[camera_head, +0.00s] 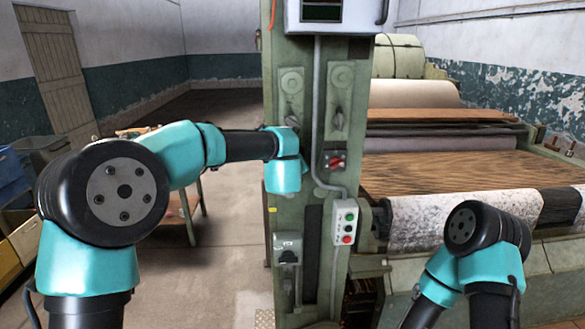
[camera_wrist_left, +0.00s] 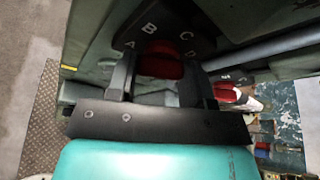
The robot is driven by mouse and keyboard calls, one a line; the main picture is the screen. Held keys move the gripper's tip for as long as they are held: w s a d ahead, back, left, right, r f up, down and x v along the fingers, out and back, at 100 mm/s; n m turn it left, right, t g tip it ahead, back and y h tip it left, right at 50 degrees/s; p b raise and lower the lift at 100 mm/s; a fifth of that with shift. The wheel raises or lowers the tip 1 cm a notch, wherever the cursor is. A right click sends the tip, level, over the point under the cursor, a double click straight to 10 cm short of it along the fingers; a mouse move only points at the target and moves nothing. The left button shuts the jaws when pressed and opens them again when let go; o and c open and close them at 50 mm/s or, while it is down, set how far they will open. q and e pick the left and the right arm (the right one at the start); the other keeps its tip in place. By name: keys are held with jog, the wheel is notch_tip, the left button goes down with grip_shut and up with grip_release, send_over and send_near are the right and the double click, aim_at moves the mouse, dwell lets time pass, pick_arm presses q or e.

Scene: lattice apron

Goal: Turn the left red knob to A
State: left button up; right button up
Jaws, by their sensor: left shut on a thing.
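The left red knob (camera_wrist_left: 160,62) is in the left wrist view, in front of a dark dial plate (camera_wrist_left: 170,36) with white letters A, B, C and D. My left gripper (camera_wrist_left: 157,72) has one finger on each side of this knob and is shut on it. Which letter the knob points to cannot be told. In the head view my left wrist hides this knob and the gripper. The right red knob (camera_head: 335,160) shows uncovered on the green machine column, and also in the wrist view (camera_wrist_left: 228,95). My right arm is at the lower right; its gripper does not show.
A grey conduit (camera_head: 317,120) runs down the column (camera_head: 275,215) between the knob positions. A box with green and red buttons (camera_head: 346,222) sits lower right. The machine bed (camera_head: 460,172) fills the right side. A low table (camera_head: 190,205) stands behind my left arm.

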pick_arm(q)
jog(key=o, duration=0.9)
jog(key=shift+s, duration=0.1)
jog(key=v, duration=1.7)
jog(key=shift+s, duration=0.15)
jog(key=shift+f, duration=0.1)
